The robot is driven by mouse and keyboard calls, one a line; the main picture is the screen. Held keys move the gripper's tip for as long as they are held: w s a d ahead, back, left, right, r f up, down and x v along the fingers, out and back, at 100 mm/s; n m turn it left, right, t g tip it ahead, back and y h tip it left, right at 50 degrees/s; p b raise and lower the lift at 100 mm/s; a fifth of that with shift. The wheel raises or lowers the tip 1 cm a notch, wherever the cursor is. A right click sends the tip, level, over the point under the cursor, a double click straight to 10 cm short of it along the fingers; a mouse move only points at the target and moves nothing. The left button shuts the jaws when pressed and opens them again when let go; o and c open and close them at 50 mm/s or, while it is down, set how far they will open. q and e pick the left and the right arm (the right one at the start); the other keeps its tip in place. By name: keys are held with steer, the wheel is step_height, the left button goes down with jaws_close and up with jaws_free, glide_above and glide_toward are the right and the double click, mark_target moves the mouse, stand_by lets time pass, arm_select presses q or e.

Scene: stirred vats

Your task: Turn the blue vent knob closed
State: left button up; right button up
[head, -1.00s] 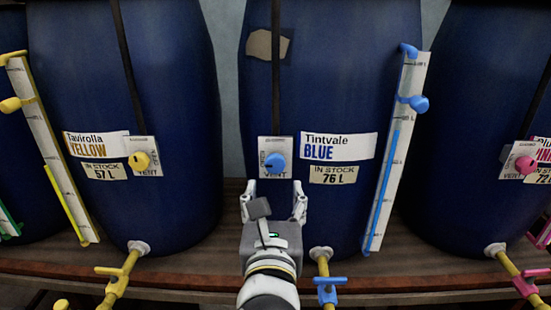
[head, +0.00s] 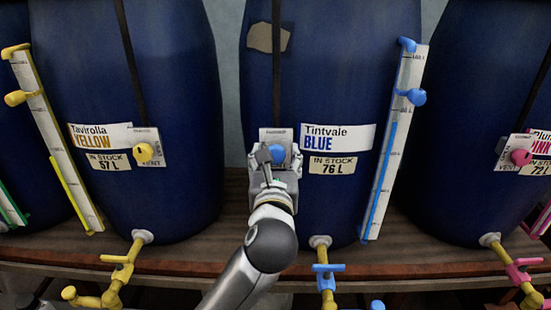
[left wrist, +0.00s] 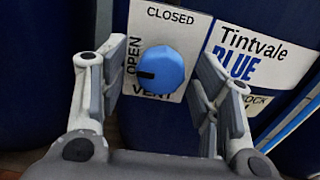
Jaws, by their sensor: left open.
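The blue vent knob (head: 278,152) sits on a white plate on the front of the vat labelled Tintvale BLUE. In the left wrist view, the knob (left wrist: 162,72) is round, and its dark mark points left, toward the word OPEN. CLOSED is printed above it and VENT below. My left gripper (head: 277,158) is open, with one finger on each side of the knob; a gap shows between each finger and the knob in the left wrist view. In the head view the gripper hides part of the knob and plate. My right gripper is not in view.
Right of the label (head: 338,138) a sight gauge (head: 386,150) with blue fittings runs down the vat. A blue-handled tap (head: 326,270) is below. The yellow (head: 145,152) and pink (head: 520,157) vent knobs are on neighbouring vats.

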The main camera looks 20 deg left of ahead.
arm_select(q)
steer(key=c, duration=1)
steer(key=shift+p, duration=0.45)
steer(key=shift+c, duration=0.2)
steer(key=m+p, duration=0.2)
steer(key=p, duration=0.2)
steer(key=m+p, duration=0.3)
steer(key=p, duration=0.1)
steer(key=m+p, duration=0.3)
steer(key=p, duration=0.2)
steer(key=shift+s+r, duration=0.1)
steer(key=shift+r, duration=0.25)
steer(key=m+p, duration=0.8)
steer(key=p, duration=0.3)
steer(key=shift+f+p, duration=0.1)
steer(key=shift+p, duration=0.2)
steer(key=shift+f+m+p, duration=0.25)
steer(key=shift+m+p, duration=0.85)
steer(key=shift+p, duration=0.1)
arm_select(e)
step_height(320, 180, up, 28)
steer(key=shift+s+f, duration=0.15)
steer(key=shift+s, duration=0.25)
arm_select(q)
steer(key=shift+o, duration=0.2)
steer(key=shift+c, duration=0.2)
steer(key=o, duration=1)
